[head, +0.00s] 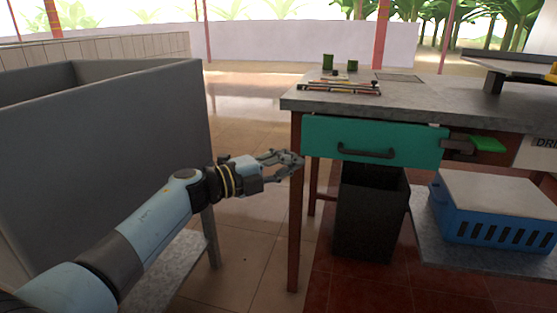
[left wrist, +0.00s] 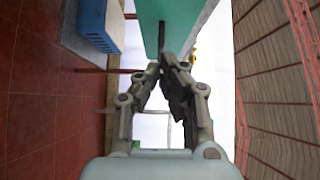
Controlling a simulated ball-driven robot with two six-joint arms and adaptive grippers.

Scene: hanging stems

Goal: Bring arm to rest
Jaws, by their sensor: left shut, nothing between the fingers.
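My left gripper (head: 291,160) is stretched out from the left in the head view, close to the table's near left leg and the left end of the green drawer front (head: 330,136). In the left wrist view its fingertips (left wrist: 168,62) meet, with nothing between them. The green panel also shows just beyond the fingertips in that view (left wrist: 165,20). Whether the fingers touch the table leg cannot be told. My right gripper is not in view.
A grey-topped table (head: 420,98) holds green cups (head: 328,62) and a rack of thin sticks (head: 340,87). A dark bin (head: 370,220) and a blue crate (head: 490,225) sit below. A grey-walled trough (head: 100,130) stands left. Tiled floor (head: 250,235) lies between.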

